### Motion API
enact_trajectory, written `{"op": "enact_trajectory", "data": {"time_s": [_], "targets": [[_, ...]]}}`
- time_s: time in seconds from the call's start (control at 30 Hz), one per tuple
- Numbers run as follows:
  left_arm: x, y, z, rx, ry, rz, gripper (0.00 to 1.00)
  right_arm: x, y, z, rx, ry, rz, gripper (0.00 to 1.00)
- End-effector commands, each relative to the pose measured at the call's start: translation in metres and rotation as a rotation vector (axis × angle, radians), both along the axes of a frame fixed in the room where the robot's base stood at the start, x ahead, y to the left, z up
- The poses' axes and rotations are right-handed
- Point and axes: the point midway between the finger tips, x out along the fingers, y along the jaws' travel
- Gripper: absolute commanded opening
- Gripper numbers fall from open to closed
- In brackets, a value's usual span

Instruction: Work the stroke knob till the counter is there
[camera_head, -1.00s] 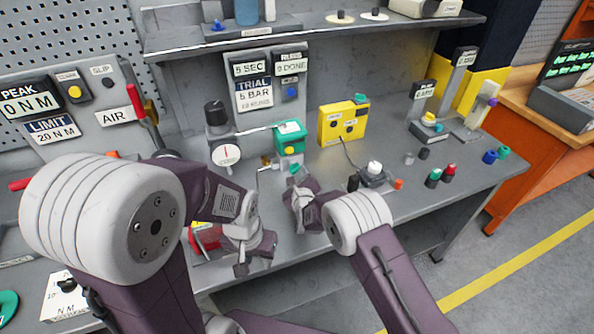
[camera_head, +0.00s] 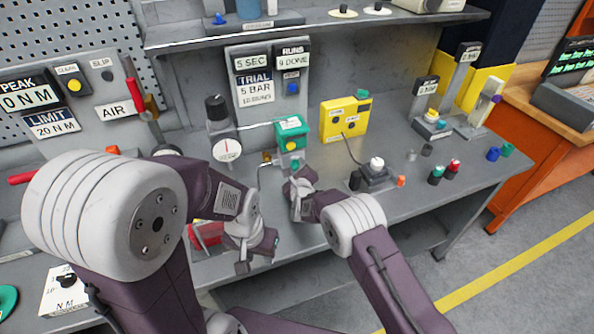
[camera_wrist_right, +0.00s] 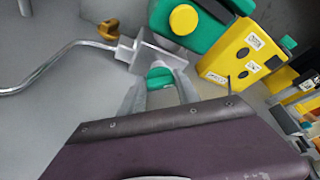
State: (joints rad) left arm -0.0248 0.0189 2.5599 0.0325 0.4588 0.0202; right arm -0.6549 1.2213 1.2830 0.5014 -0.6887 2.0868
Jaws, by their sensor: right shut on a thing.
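A small green knob (camera_wrist_right: 160,77) projects from a grey metal block (camera_wrist_right: 150,52) in the right wrist view. My right gripper (camera_wrist_right: 160,92) is shut on this knob, one finger on each side. In the head view my right gripper (camera_head: 294,172) is just below the green-topped actuator (camera_head: 290,133), and hides most of the knob. The counter (camera_head: 292,60) under the RUNS label seems to read "9 DONE"; the digit is blurry. A trial card (camera_head: 254,90) beside it shows 5 BAR. My left gripper (camera_head: 258,258) hangs low near the bench's front edge, away from the knob; its fingers are unclear.
A round dial gauge (camera_head: 227,149) stands left of the actuator, a yellow box (camera_head: 343,118) to its right. A pedestal with a white knob (camera_head: 376,163) and several coloured caps lie further right. A red-handled lever (camera_head: 133,95) stands at left. A shelf (camera_head: 310,32) overhangs the back.

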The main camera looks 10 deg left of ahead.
Motion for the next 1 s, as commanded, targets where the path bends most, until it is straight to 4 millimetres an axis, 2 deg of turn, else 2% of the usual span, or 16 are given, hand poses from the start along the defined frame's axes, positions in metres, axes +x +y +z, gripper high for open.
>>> {"op": "enact_trajectory", "data": {"time_s": [0.03,0.3,0.33,0.37,0.73,0.87,1.0], "targets": [[0.0,0.0,-0.007,0.0,0.0,0.0,0.36,0.0,0.0,-0.004,-0.016,-0.011,0.0,0.0],[0.0,0.0,-0.005,0.0,0.0,0.0,0.36,-0.001,0.0,-0.001,-0.028,-0.016,0.0,0.0],[0.0,0.0,-0.005,0.0,0.0,0.0,0.36,-0.001,0.0,-0.001,-0.028,-0.016,0.0,0.41],[0.0,0.0,-0.005,0.0,0.0,0.0,0.36,-0.001,0.0,-0.001,-0.027,-0.016,-0.001,0.47],[0.0,0.0,-0.005,0.0,0.0,0.0,0.36,-0.004,-0.001,0.0,-0.027,-0.016,-0.001,0.47],[0.0,0.0,-0.006,0.0,0.0,0.0,0.36,-0.016,-0.004,0.004,-0.029,-0.015,0.001,0.47],[0.0,0.0,-0.009,0.0,0.0,0.0,0.36,-0.036,-0.011,0.009,-0.027,-0.016,0.001,0.47]]}}
